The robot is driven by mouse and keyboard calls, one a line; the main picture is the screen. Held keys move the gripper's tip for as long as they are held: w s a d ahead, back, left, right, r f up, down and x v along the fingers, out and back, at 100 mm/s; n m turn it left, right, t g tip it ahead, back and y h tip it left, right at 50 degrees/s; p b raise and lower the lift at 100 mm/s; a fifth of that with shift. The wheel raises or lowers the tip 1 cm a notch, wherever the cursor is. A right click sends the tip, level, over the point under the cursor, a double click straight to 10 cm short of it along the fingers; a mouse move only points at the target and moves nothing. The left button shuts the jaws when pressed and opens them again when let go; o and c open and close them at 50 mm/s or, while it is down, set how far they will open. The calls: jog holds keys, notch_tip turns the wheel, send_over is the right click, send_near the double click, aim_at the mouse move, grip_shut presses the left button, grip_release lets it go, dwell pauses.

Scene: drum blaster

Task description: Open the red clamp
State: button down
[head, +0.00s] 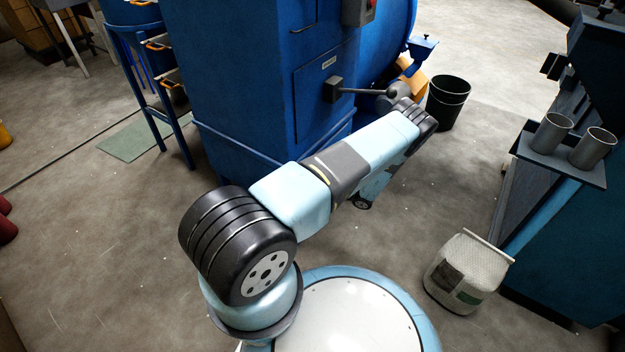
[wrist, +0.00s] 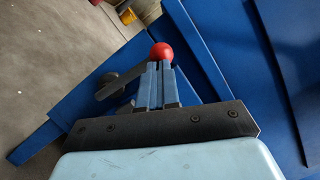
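A red ball knob (wrist: 162,52) shows in the wrist view just beyond my fingertips. A dark grey lever (wrist: 122,79) runs from the lower left towards it and passes behind my fingers. I take these to be the red clamp's handle. My gripper (wrist: 159,66) has its two blue-grey fingers close together, with only a narrow dark gap between them. The fingertips overlap the knob's lower edge in the picture; I cannot tell whether they touch it. In the head view my own arm hides the gripper and the red knob.
The blue machine cabinet (head: 250,75) stands ahead, with a dark lever (head: 362,91) sticking out. A black bin (head: 448,103) stands right of it. A white sack (head: 467,272) and a rack with grey cups (head: 552,132) are at the right. Floor at the left is open.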

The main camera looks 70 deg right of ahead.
jog(key=shift+w+r, duration=0.1)
jog(key=shift+w, duration=0.25)
jog(key=s+d+f, duration=0.1)
jog(key=s, duration=0.5)
jog(key=s+d+f, duration=0.1)
jog(key=s+d, duration=0.1)
jog(key=s, duration=0.5)
jog(key=shift+d+f, duration=0.2)
jog(key=shift+f, duration=0.2)
